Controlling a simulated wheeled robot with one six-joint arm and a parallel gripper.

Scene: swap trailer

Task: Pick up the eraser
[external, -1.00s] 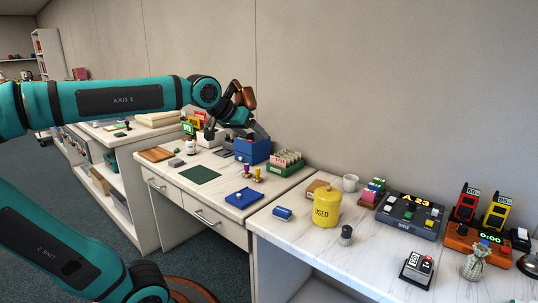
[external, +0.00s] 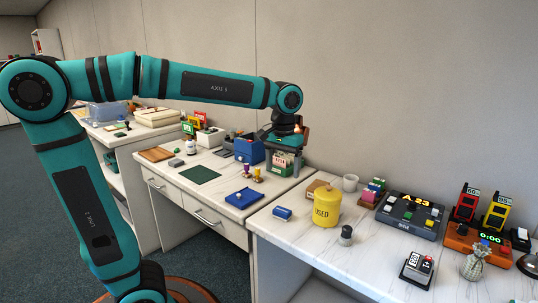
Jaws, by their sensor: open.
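A small blue block with a pale end (external: 282,213), which looks like the eraser, lies on the white marble-look counter (external: 330,258) near its left end, just left of the yellow "USED" canister. My gripper (external: 284,158) points down at the back of the neighbouring desk, in front of or over the green card box. It is open, and I see nothing held in it. It is well behind and above the blue block, apart from it. The fingertips are small and partly merge with the card box, so their exact height is unclear.
The yellow canister (external: 327,207) stands close to the right of the block, with a brown box (external: 317,187) behind. A dark-capped jar (external: 345,235) stands in front right. A blue tray (external: 244,198) is on the desk. The counter's front left is clear.

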